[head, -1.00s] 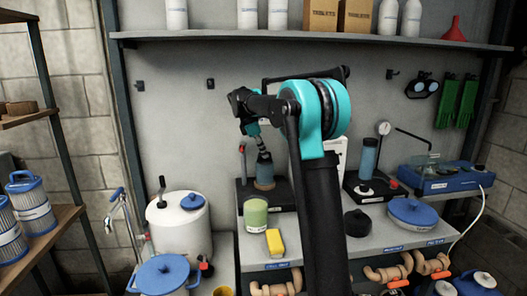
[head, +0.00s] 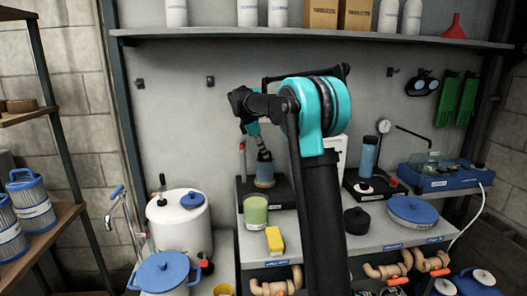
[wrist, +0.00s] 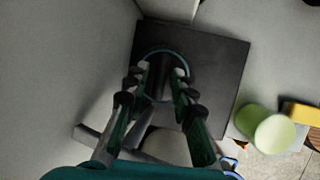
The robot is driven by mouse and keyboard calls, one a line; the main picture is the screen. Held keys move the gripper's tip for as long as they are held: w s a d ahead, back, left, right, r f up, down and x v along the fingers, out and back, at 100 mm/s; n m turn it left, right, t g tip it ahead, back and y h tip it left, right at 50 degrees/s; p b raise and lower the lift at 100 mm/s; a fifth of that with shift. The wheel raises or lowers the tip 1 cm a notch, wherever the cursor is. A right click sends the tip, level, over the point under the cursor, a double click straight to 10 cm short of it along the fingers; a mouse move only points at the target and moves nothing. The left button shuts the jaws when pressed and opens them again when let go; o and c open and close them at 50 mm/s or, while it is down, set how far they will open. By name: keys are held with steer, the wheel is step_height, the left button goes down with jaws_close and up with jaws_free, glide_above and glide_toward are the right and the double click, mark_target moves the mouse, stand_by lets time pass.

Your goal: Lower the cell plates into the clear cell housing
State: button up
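In the head view the clear cell housing (head: 265,174), bluish with an amber lower part, stands upright on a black base at the back of the bench. My gripper (head: 262,147) points down right above it. In the wrist view my gripper (wrist: 161,74) has its two fingers on either side of the housing's round rim (wrist: 164,51), with a gap between the tips. Something dark is between the fingers. I cannot tell the cell plates apart from the dark inside of the housing, or whether the fingers press on them.
A green jar (head: 255,210) and yellow sponge (head: 274,240) stand in front of the housing. A black knob (head: 357,221) and blue-lidded dish (head: 413,210) are to the right. A white tank (head: 181,226) is at left. A shelf (head: 320,40) runs above.

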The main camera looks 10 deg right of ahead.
steer(key=shift+o, duration=0.6)
steer(key=v, duration=1.2)
steer(key=shift+s, duration=0.1)
